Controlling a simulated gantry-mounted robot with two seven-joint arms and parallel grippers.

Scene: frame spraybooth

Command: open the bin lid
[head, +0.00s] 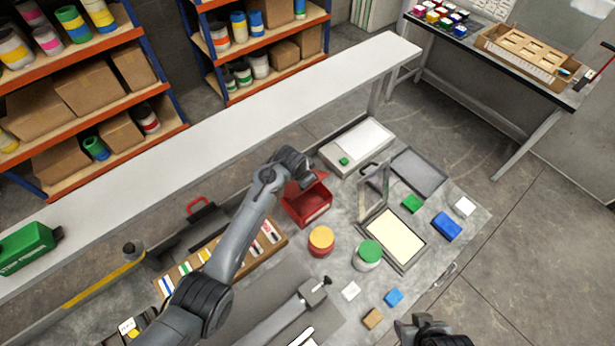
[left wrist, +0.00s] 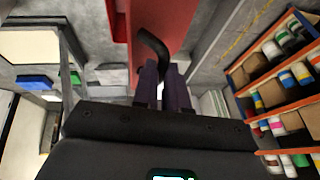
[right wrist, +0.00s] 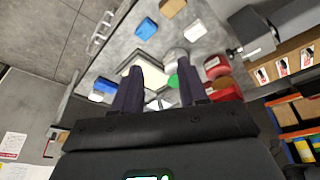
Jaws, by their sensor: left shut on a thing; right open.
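The red bin (head: 312,208) stands on the grey bench near the middle of the head view. Its red lid (head: 304,184) appears tilted up at the back, with dark red interior showing below it; my gripper partly hides the lid. My left gripper (head: 297,168) is at the lid's upper edge. In the left wrist view the left gripper (left wrist: 163,80) is shut on the black curved lid handle (left wrist: 152,44), with the red lid (left wrist: 165,22) beyond. My right gripper (head: 425,326) is open and empty at the bench's front; its fingers also show in the right wrist view (right wrist: 158,88).
A red-yellow pot (head: 321,240) and a green-lidded pot (head: 368,253) stand in front of the bin. A hinged frame (head: 373,192) and screen (head: 395,238) lie to its right. A long white shelf (head: 200,140) runs behind. Small coloured blocks lie at the front right.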

